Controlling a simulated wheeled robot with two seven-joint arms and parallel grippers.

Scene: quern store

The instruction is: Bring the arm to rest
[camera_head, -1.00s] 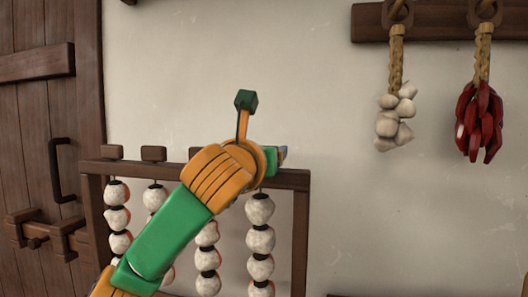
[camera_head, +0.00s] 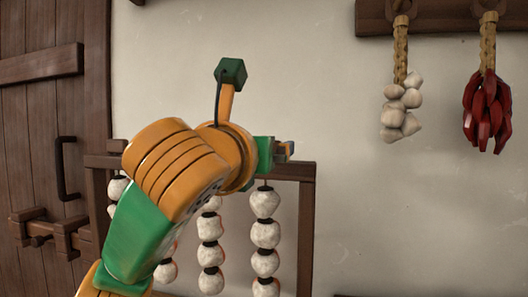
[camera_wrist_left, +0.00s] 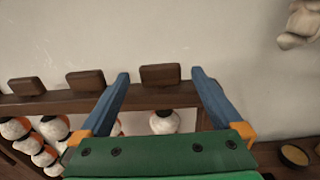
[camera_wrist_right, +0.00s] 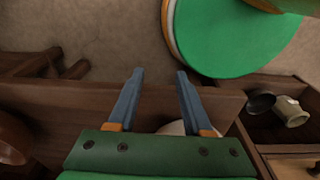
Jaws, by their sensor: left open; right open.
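My left arm reaches up from the lower left in the head view, and its gripper (camera_head: 285,150) is by the top rail of the dark wooden rack. In the left wrist view the left gripper (camera_wrist_left: 159,76) is open and empty, its blue fingers on either side of a wooden peg block that appears to lie beyond them. My right gripper (camera_wrist_right: 160,73) shows only in the right wrist view. It is open, with nothing seen held between its fingers, in front of a wooden board (camera_wrist_right: 220,100). A white rounded thing below it is partly hidden.
The rack (camera_head: 305,230) carries strings of white balls (camera_head: 265,235). A garlic string (camera_head: 400,110) and a red pepper string (camera_head: 487,115) hang from a wall rail (camera_head: 440,20). A wooden door (camera_head: 40,120) stands left. A small bowl (camera_wrist_left: 294,156) and a pale cup (camera_wrist_right: 291,112) show in the wrist views.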

